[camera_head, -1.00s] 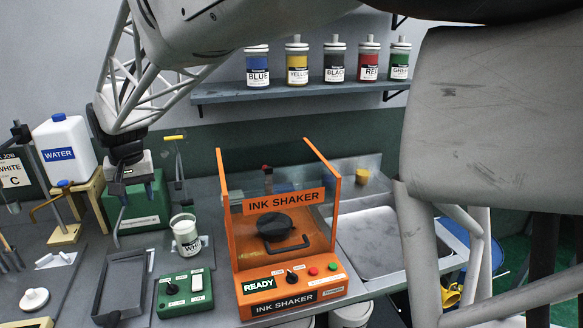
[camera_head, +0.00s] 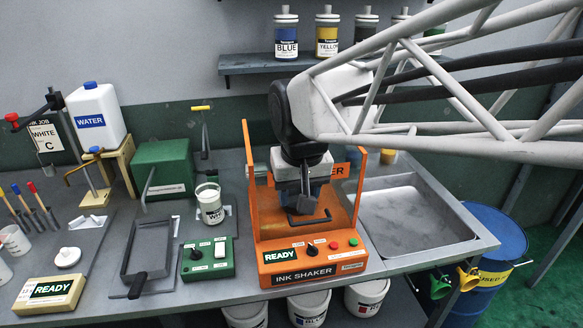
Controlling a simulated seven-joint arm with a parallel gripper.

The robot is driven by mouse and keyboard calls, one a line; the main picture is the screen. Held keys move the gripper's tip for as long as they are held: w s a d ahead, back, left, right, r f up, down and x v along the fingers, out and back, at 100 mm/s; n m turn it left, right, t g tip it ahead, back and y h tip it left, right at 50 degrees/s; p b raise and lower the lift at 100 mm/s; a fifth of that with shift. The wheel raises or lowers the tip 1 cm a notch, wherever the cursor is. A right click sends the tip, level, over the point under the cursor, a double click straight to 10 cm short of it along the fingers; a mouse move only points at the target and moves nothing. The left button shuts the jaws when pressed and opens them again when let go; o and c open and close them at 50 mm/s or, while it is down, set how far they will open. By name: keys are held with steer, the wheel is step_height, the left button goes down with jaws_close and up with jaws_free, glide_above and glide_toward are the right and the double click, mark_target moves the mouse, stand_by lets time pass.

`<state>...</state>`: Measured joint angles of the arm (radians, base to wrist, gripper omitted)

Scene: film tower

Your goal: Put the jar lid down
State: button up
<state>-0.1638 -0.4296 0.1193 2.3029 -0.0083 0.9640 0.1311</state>
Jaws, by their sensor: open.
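A white round lid with a knob on top (camera_head: 67,257) lies on the grey bench at the left; it looks like the jar lid. A jar of white ink (camera_head: 210,204), with no lid on it, stands near the middle of the bench. The gripper is well to the right of the lid.
A yellow READY box (camera_head: 50,292), a dark tray (camera_head: 148,250) and a green switch box (camera_head: 208,258) sit along the front. A green box (camera_head: 163,170) and water bottle (camera_head: 96,118) stand behind. The sink (camera_head: 400,215) is at right.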

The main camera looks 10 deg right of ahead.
steer(key=s+d+f, duration=0.4)
steer(key=s+d, duration=0.3)
steer(key=s, duration=0.5)
steer(key=shift+s+f+m, duration=0.2)
steer(key=shift+m, duration=0.1)
steer(key=shift+d, duration=0.1)
stand_by(0.5)
